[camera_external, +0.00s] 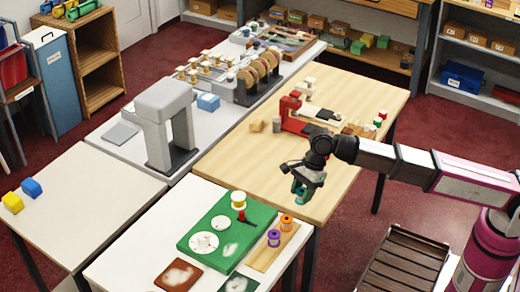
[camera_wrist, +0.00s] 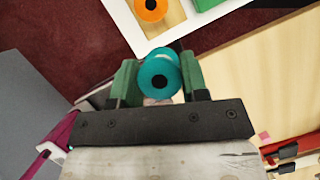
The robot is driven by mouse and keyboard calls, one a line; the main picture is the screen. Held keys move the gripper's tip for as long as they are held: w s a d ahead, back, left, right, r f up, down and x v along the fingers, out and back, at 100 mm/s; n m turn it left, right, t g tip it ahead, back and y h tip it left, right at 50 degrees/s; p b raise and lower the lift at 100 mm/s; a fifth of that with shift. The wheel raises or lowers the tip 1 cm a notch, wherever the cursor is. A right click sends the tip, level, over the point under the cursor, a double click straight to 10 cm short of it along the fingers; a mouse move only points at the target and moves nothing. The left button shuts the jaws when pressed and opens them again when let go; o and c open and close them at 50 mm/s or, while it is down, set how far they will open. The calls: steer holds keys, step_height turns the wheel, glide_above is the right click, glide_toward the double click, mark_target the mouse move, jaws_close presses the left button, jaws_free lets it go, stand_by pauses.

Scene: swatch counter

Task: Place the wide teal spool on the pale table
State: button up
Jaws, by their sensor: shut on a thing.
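The wide teal spool (camera_wrist: 155,80) is between the two green fingers of my gripper (camera_wrist: 159,76) in the wrist view, its round end with a dark hole showing. In the external view my gripper (camera_external: 303,187) hangs in the air with the spool, small and mostly hidden there. It appears near the front edge of the pale wood table (camera_external: 240,152) and the back right corner of the white-topped front table (camera_external: 128,254). In the wrist view the pale wood top (camera_wrist: 255,75) lies right of the gripper, and the white table's corner (camera_wrist: 130,28) lies ahead.
The front table holds a green board (camera_external: 200,208) and a wooden rack (camera_external: 262,258) with orange and purple spools. A red device (camera_external: 294,118) and small spools stand on the wood table, whose front left part is clear. A grey arch-shaped machine (camera_external: 165,115) stands left.

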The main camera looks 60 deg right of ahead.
steer(key=w+d+f+m+t, duration=0.1)
steer(key=d+m, duration=0.1)
steer(key=d, duration=0.5)
steer(key=w+d+f+m, duration=0.1)
steer(key=d, duration=0.7)
steer(key=w+d+f, duration=0.3)
steer(key=w+d, duration=0.1)
steer(key=w+d+f, duration=0.3)
steer(key=w+f, duration=0.1)
steer(key=shift+d, duration=0.4)
steer(key=shift+f, duration=2.05)
steer(key=shift+f, duration=0.15)
steer(key=o, duration=1)
steer(key=v, duration=1.2)
steer(key=shift+s+a+r, duration=0.15)
steer(key=shift+a+r, duration=0.1)
